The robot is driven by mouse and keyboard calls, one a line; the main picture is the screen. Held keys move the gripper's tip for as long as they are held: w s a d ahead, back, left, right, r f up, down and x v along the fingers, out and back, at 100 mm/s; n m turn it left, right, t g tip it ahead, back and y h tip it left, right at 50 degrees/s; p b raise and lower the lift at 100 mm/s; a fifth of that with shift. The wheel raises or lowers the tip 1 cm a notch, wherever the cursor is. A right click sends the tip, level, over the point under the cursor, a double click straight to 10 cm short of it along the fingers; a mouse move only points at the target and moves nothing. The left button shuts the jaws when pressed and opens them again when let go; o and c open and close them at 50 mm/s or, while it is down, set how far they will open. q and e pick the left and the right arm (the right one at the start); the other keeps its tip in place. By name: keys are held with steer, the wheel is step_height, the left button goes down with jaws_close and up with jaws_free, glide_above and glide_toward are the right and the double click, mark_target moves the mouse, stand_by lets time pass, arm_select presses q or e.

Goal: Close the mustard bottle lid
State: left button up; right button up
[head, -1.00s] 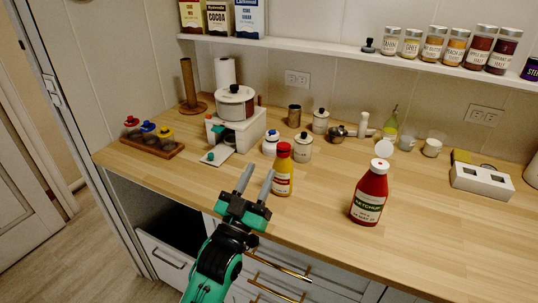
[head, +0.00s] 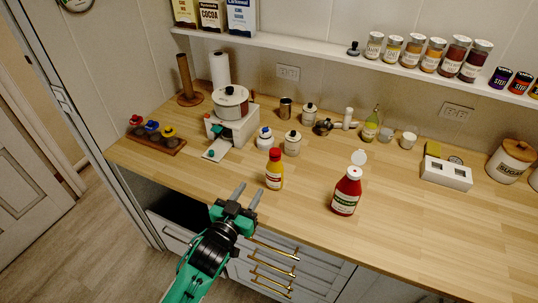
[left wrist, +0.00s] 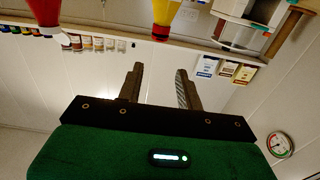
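The yellow mustard bottle (head: 274,178) stands upright on the wooden counter (head: 310,205), with a red cap (head: 274,155) on top. I cannot make out a raised lid on it. In the left wrist view the bottle (left wrist: 165,12) appears upside down at the top, its red cap (left wrist: 160,32) pointing down. My left gripper (head: 248,189) is open and empty, at the counter's front edge, in front and to the left of the bottle and apart from it. Its two fingers show apart in the left wrist view (left wrist: 160,72). My right gripper is not in view.
A red ketchup bottle (head: 346,192) with a raised white lid (head: 359,157) stands to the right. White jars (head: 292,144) stand close behind the mustard. A white stand with a pot (head: 231,97) is behind left. The front right counter is clear.

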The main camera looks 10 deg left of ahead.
mark_target(272, 156)
arm_select(q)
steer(key=p+x, duration=0.4)
steer(key=x, duration=0.8)
steer(key=shift+w+r, duration=0.1)
steer(key=shift+w, duration=0.1)
steer(key=shift+w+d, duration=0.2)
steer(key=shift+w, duration=0.2)
